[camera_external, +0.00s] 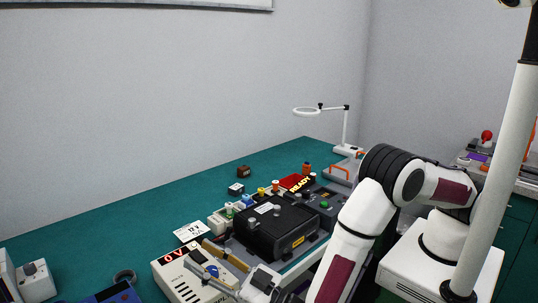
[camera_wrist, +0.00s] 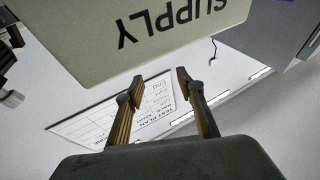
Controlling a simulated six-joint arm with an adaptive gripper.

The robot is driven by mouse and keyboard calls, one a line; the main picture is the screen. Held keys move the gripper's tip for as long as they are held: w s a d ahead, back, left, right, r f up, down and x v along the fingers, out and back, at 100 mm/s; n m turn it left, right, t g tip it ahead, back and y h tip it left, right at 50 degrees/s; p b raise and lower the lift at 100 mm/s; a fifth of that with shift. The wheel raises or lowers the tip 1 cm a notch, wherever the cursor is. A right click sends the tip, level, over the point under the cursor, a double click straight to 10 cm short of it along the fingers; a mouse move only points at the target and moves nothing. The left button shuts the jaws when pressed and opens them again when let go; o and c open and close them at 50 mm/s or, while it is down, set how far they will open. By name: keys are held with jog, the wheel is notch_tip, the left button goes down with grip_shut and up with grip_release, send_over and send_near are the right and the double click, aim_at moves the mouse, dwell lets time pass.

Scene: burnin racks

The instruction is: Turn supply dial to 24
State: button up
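The supply (camera_external: 180,277) is a beige box at the front of the bench with a red display (camera_external: 175,253) that appears to read 0 V. A blue dial (camera_external: 212,270) shows on it, close to my gripper; its setting is too small to read. In the wrist view the supply's casing (camera_wrist: 110,60) fills the top, with the word SUPPLY upside down; the dial is not seen there. My gripper (camera_wrist: 160,78) is open, with nothing between its fingertips. In the external view my gripper (camera_external: 226,255) is over the supply; contact with it cannot be told.
A black box (camera_external: 270,228) with a yellow label stands just behind the supply. A white card (camera_external: 193,231) lies on the green bench. A test plan sheet (camera_wrist: 90,128) shows beyond my fingers.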

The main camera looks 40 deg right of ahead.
aim_at(212, 269)
jog(key=s+d+f+n+g+y, duration=0.1)
jog(key=d+g, duration=0.1)
jog(key=s+d+f+n+g+y, duration=0.1)
jog(key=s+d+f+g+y, duration=0.1)
jog(key=s+d+f+n+g+y, duration=0.1)
jog(key=s+d+f+g, duration=0.1)
jog(key=d+g, duration=0.1)
jog(key=shift+d+f+n+y, duration=0.1)
jog(key=shift+n+y, duration=0.2)
dwell(0.4)
jog(key=shift+x, duration=3.9)
grip_shut()
